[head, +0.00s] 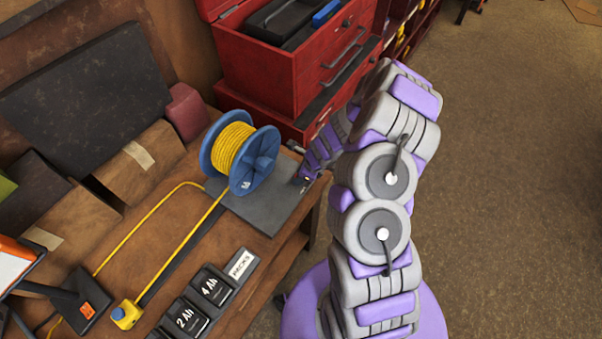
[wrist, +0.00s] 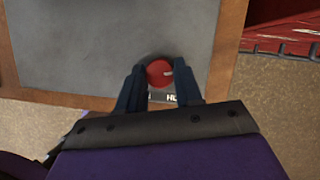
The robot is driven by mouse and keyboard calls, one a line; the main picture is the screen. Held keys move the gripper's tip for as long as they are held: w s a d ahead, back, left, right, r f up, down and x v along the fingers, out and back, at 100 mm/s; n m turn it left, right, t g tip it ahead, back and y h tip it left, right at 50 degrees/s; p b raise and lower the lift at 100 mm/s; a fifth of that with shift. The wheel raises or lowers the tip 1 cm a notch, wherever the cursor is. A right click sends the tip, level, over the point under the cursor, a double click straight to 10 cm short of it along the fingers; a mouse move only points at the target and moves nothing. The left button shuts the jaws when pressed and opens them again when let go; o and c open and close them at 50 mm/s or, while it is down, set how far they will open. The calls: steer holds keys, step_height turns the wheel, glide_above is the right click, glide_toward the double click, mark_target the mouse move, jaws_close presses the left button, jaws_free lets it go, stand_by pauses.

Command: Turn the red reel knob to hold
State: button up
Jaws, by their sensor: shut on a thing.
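The red reel knob (wrist: 159,73) shows in the wrist view near the edge of a grey plate (wrist: 110,40). It is round, with a small pale mark on its right side. My gripper (wrist: 160,82) has one finger on each side of the knob and is shut on it. A label below the knob is partly covered by the fingers; only a few letters show. In the head view my gripper (head: 304,182) is at the plate's right edge, beside the blue reel (head: 262,160) wound with yellow line. The knob is hidden there.
A red tool chest (head: 300,75) stands close behind my arm. Battery packs (head: 210,288) sit at the bench's near edge. A yellow block (head: 126,314) lies at the line's end. The floor (head: 520,190) to the right is open.

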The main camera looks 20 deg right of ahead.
steer(key=shift+w+m, duration=0.1)
steer(key=shift+m, duration=0.4)
steer(key=o, duration=1)
steer(key=p+v, duration=0.1)
steer(key=v, duration=0.7)
steer(key=p+v, duration=0.1)
steer(key=v, duration=0.8)
steer(key=shift+s+a+r, duration=0.15)
steer(key=shift+s+a, duration=0.05)
steer(key=shift+s, duration=0.05)
